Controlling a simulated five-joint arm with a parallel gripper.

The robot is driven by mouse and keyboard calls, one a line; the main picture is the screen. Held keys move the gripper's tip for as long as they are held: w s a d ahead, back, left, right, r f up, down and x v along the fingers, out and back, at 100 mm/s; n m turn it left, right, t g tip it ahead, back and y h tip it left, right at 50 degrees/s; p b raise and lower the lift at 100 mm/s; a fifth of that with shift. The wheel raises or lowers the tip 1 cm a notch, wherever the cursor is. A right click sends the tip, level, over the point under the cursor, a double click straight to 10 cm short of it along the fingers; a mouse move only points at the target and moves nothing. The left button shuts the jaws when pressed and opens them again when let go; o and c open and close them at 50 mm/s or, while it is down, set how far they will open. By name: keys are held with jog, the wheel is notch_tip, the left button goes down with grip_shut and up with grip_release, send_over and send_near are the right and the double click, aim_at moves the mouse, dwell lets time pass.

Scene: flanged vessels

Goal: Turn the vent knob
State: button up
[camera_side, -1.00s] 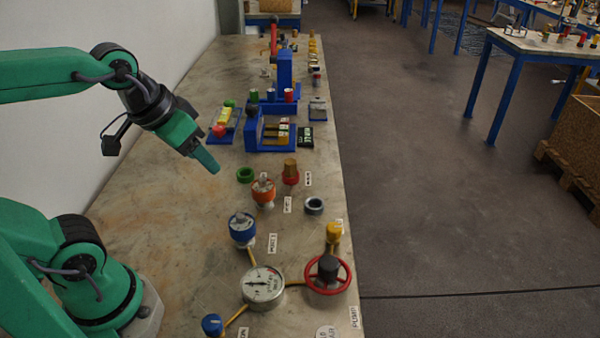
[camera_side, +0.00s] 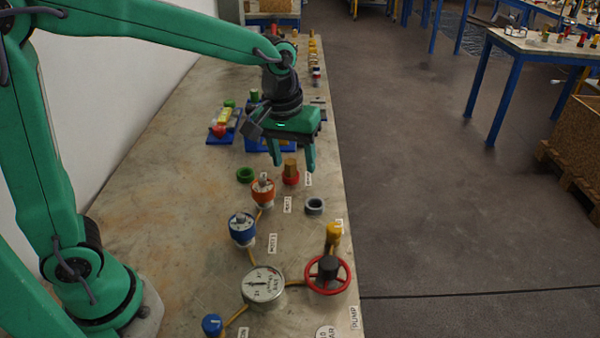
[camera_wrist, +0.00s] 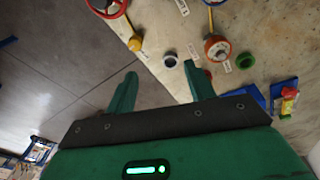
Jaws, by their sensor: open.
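Several knobs and valves stand on the bench; the small labels are too blurred for me to tell which is the vent knob. A brass knob on a red base (camera_side: 290,172) stands by a label. My gripper (camera_side: 293,166) is open and empty, pointing down, its fingers appearing either side of this knob in the side view. In the wrist view my gripper (camera_wrist: 160,70) has the red base (camera_wrist: 208,74) partly hidden behind its right finger, not centred between the fingertips. An orange vessel (camera_side: 263,192), a blue vessel (camera_side: 242,230) and a yellow knob (camera_side: 334,232) stand nearer the side camera.
A green ring (camera_side: 245,174) and a grey ring (camera_side: 314,206) lie close by. A pressure gauge (camera_side: 262,285), a red handwheel (camera_side: 344,283) and a blue knob (camera_side: 212,325) are at the front. Blue fixtures (camera_side: 222,138) stand behind. The bench's left part is clear.

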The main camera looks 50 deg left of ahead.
aim_at(335, 226)
jog(key=w+d+f, duration=0.2)
jog(key=f, duration=0.1)
jog(key=w+d+f+n+g, duration=0.1)
jog(key=w+d+f, duration=0.1)
jog(key=f, duration=0.1)
jog(key=w+d+f+n, duration=0.1)
jog(key=w+d+f, duration=0.1)
jog(key=f, duration=0.1)
jog(key=shift+w+d+g, duration=0.1)
jog(key=shift+d+g, duration=0.1)
jog(key=shift+g, duration=0.2)
jog(key=shift+w+d+f+n+y, duration=0.2)
jog(key=shift+d+f+n+y, duration=0.1)
jog(key=shift+f, duration=0.15)
jog(key=shift+s+a+f, duration=0.1)
jog(key=shift+f, duration=1.85)
jog(key=shift+a+f, duration=0.1)
jog(key=shift+f, duration=1.8)
jog(key=shift+c, duration=0.2)
jog(key=c, duration=0.9)
